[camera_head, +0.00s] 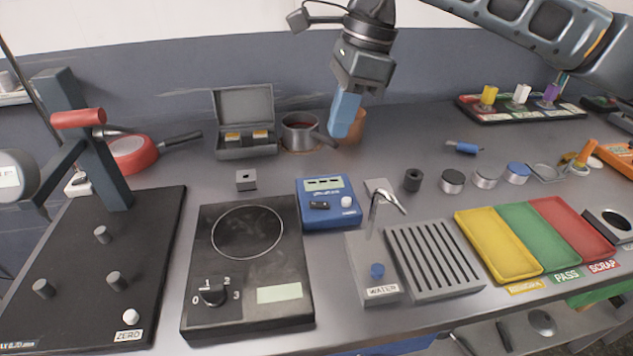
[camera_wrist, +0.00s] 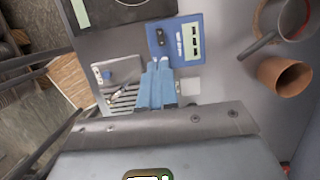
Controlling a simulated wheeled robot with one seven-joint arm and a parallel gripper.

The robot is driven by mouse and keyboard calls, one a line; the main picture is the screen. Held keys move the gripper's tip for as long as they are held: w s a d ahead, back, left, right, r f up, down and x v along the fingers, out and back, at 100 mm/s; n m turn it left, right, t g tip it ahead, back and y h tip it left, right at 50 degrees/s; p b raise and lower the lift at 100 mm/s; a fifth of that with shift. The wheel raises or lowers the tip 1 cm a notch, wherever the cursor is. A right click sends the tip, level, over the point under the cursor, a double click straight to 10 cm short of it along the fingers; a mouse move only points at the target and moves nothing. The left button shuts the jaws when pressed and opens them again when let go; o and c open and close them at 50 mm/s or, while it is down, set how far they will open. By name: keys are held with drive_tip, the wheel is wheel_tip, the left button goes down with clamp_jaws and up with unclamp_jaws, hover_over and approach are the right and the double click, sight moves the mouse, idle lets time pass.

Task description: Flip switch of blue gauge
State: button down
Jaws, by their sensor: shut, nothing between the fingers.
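The blue gauge (camera_head: 328,220) is a small blue box on the bench, with a display on its upper face. A black switch (camera_head: 319,205) sits on its front left and a white knob (camera_head: 346,202) on its front right. The gauge also shows in the wrist view (camera_wrist: 175,52), just beyond the fingertips. My gripper (camera_head: 339,131) has blue fingers, is shut and empty, and hangs above and behind the gauge, apart from it. In the wrist view the fingers (camera_wrist: 158,66) point toward the gauge's edge. The switch's exact position is too small to tell.
A hot plate (camera_head: 248,305) stands left of the gauge and a water tap unit (camera_head: 372,270) to its front right. A grey pot (camera_head: 299,131) and a brown cup (camera_head: 357,128) stand behind. A small grey block (camera_head: 246,180) lies left of the gauge.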

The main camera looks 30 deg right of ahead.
sight(314, 203)
idle(0.3)
drive_tip(key=p+x, duration=0.3)
drive_tip(key=x, duration=1.1)
drive_tip(key=shift+a+f, duration=0.1)
